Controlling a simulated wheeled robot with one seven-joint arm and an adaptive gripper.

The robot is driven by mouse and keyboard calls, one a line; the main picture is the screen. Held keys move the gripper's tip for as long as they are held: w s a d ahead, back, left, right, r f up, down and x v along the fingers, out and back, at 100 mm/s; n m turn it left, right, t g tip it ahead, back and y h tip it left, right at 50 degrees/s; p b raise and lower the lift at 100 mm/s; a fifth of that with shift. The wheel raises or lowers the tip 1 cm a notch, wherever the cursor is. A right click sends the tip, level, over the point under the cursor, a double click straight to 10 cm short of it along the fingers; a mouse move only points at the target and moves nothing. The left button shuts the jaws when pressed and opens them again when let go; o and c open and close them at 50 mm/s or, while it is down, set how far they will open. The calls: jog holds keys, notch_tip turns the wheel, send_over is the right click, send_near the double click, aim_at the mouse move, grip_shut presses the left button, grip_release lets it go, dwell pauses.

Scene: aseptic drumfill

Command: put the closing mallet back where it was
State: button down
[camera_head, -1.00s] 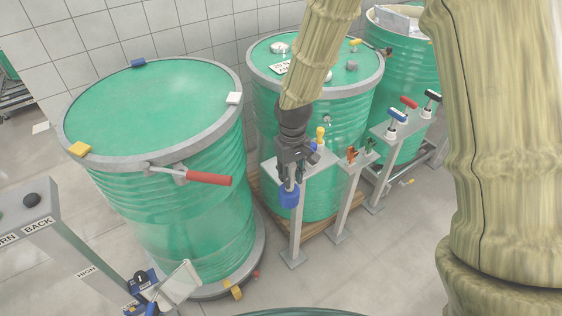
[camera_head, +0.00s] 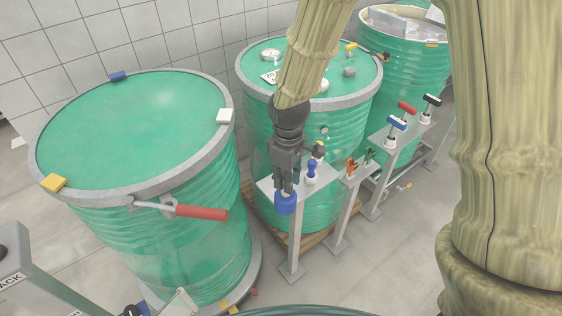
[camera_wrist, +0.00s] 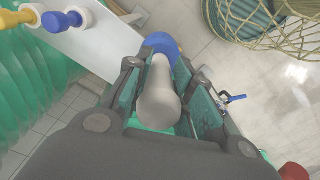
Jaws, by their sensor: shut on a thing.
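My gripper (camera_head: 284,184) points down and is shut on a tool with a blue head (camera_head: 286,204) and a pale grey handle. I take this tool to be the closing mallet. In the wrist view the grey handle (camera_wrist: 158,104) lies between the finger pads of my gripper (camera_wrist: 165,95), with the blue head (camera_wrist: 160,46) beyond them. The blue head hangs by the front left edge of the nearest small stand (camera_head: 292,228). I cannot tell whether it touches the stand.
A blue knobbed tool (camera_head: 312,170) stands on the nearest stand. A farther stand (camera_head: 412,132) carries blue, red and black T-shaped tools. A large green drum (camera_head: 150,190) with a red clamp lever (camera_head: 202,213) is at left. Another drum (camera_head: 350,110) stands behind the stands.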

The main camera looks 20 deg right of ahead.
jog(key=w+d+f+p, duration=0.2)
jog(key=w+f+p, duration=0.2)
jog(key=w, duration=0.6)
jog(key=shift+w+f+p, duration=0.15)
jog(key=shift+f+p, duration=0.05)
jog(key=shift+p, duration=0.1)
jog(key=shift+f, duration=0.1)
jog(key=c, duration=1.2)
grip_release()
jog(key=shift+c, duration=0.2)
notch_tip(320, 180, up, 12)
jog(key=b, duration=0.3)
jog(key=shift+b, duration=0.35)
